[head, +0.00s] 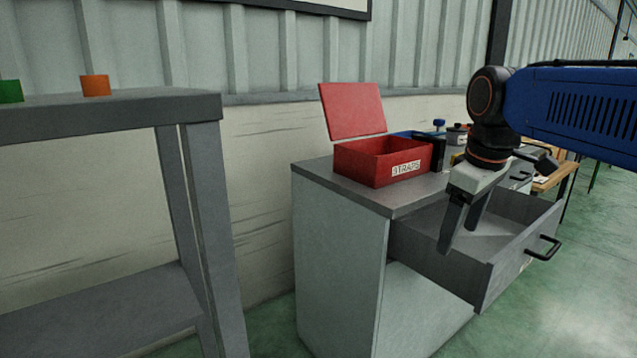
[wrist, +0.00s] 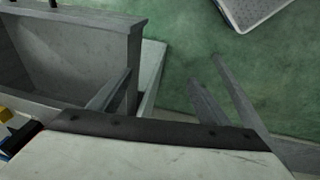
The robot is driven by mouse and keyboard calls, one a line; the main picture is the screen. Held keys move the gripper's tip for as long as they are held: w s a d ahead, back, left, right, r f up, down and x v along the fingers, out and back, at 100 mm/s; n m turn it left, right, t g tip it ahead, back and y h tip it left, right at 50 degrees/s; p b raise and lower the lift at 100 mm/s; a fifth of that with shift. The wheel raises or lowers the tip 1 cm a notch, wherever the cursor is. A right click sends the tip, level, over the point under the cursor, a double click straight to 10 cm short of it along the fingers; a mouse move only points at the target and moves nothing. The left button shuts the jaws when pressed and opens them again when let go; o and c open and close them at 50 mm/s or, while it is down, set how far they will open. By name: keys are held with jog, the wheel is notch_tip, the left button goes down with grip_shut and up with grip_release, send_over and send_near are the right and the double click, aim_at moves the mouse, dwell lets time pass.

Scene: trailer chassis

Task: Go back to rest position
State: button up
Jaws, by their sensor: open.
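My gripper (head: 458,222) hangs pointing down at the end of my blue arm, in front of the red box and over the near edge of the open drawer (head: 468,262) in the head view. Its two fingers are apart with nothing visible between them. In the wrist view the gripper (wrist: 168,90) shows as two grey fingers spread wide, with the drawer (wrist: 75,60) at the left. The drawer stands pulled out of the grey cabinet (head: 340,265), and the part of its inside that I see looks empty.
A red box (head: 378,165) labelled STRAPS stands on the cabinet top with its lid up. Other small items, partly hidden by my arm, stand right of it. A grey shelf (head: 110,107) at the left holds an orange piece (head: 95,86) and a green piece (head: 10,91). Green floor (head: 585,270) is clear at right.

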jog(key=s+d+f+m+t, duration=0.2)
jog(key=s+f+m, duration=0.5)
jog(key=s+f, duration=0.8)
notch_tip(320, 180, down, 4)
jog(key=shift+s+f+m, duration=0.1)
jog(key=shift+s+m, duration=0.2)
jog(key=shift+c, duration=0.4)
